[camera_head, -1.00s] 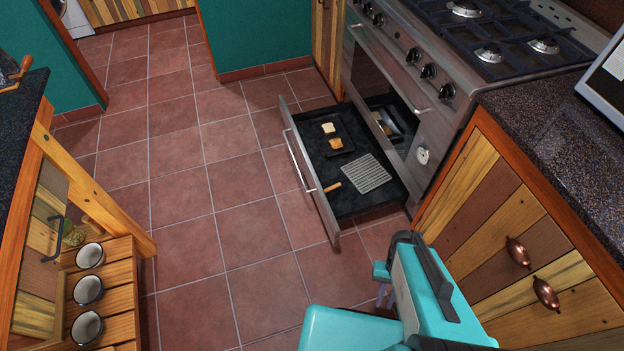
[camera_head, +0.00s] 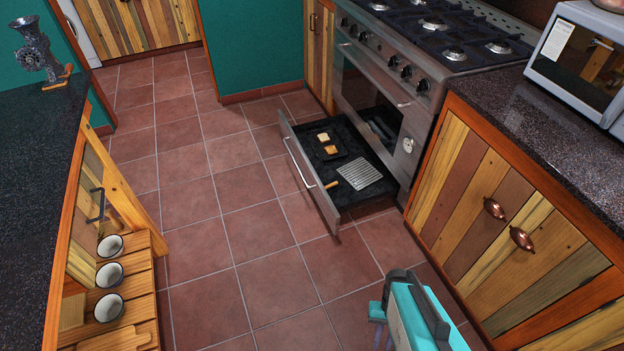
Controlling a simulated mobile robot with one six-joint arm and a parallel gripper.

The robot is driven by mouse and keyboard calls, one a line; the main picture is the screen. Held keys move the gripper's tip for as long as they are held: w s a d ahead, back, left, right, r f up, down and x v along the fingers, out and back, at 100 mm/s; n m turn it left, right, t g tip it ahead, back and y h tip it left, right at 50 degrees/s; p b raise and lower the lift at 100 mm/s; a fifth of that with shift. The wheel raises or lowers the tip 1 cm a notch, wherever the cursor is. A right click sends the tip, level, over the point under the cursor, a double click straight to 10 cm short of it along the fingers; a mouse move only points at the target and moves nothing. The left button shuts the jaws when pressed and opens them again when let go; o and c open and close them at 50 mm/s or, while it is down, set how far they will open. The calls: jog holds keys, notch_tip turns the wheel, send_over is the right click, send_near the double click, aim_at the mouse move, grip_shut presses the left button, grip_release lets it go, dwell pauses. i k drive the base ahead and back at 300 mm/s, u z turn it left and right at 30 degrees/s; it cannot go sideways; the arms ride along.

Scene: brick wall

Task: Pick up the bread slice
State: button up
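Two small bread slices lie in the open drawer under the oven. The pale slice (camera_head: 323,137) lies toward the back wall, and the browner slice (camera_head: 331,150) lies just in front of it, on a small dark tray. The slices are small in view, and nothing covers them. The drawer (camera_head: 352,205) is pulled out over the floor. My teal arm shows at the bottom right, well apart from the bread. Small lavender parts at its left side may be my gripper (camera_head: 381,327), but its opening is not clear. Nothing is seen held.
A wire grill rack (camera_head: 361,175) with a wooden handle lies in the same drawer. The stove (camera_head: 436,85) stands above it. A wooden cabinet (camera_head: 510,235) with a microwave (camera_head: 580,60) on its counter is at right. The tiled floor (camera_head: 235,230) is clear. A dark counter is at left.

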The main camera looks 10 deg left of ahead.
aim_at(330, 150)
jog(key=z, duration=0.1)
jog(key=k, duration=0.85)
jog(key=u, duration=0.6)
jog(key=i, duration=1.65)
jog(key=u, duration=0.05)
